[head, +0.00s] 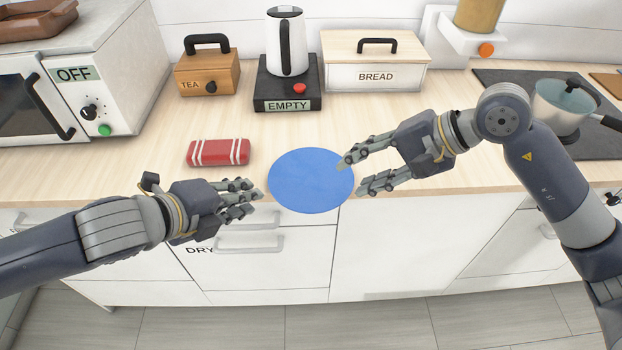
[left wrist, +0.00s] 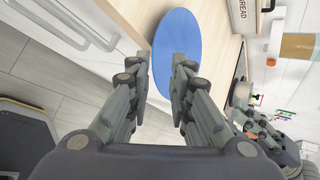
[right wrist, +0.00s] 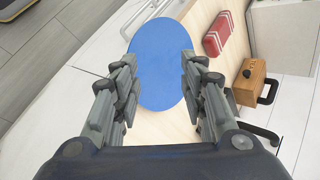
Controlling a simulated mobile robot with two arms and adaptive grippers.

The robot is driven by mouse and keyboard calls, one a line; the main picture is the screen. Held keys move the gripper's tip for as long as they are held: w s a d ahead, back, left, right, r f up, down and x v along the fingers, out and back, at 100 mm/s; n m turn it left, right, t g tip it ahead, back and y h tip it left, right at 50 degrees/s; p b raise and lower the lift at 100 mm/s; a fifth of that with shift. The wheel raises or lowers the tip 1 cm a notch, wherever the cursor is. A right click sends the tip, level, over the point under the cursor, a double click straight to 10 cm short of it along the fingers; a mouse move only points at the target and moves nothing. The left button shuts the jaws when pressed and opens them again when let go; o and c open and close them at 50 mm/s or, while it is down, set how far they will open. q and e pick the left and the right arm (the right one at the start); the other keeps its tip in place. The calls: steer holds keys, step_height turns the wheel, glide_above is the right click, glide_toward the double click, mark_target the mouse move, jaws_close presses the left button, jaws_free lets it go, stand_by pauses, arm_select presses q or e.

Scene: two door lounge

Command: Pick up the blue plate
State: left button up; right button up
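The blue plate (head: 311,181) is a flat round disc on the wooden counter, at its front edge. It also shows in the left wrist view (left wrist: 178,42) and in the right wrist view (right wrist: 158,62). My left gripper (head: 258,191) is open and empty, just left of the plate and a little in front of the counter. My right gripper (head: 350,176) is open at the plate's right side, its fingertips overlapping the plate's right rim in the head view. I cannot tell whether the fingertips touch the plate.
A red striped bundle (head: 218,152) lies left of the plate. Behind stand a tea box (head: 207,76), a kettle (head: 287,42) on a black base and a bread box (head: 376,66). A microwave (head: 62,100) is at left, a pot (head: 562,105) on the hob at right.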

mark_target(276, 187)
arm_select(q)
steer(key=shift+a+r+m, duration=0.3)
steer(key=shift+a+m, duration=0.1)
steer(key=shift+a, duration=0.1)
arm_select(e)
steer(key=d, duration=0.1)
steer(key=d+h, duration=0.1)
steer(key=d, duration=0.1)
steer(key=w+d+f+h, duration=0.1)
steer(key=shift+d+n, duration=0.2)
steer(key=shift+n, duration=0.2)
steer(key=shift+w, duration=0.1)
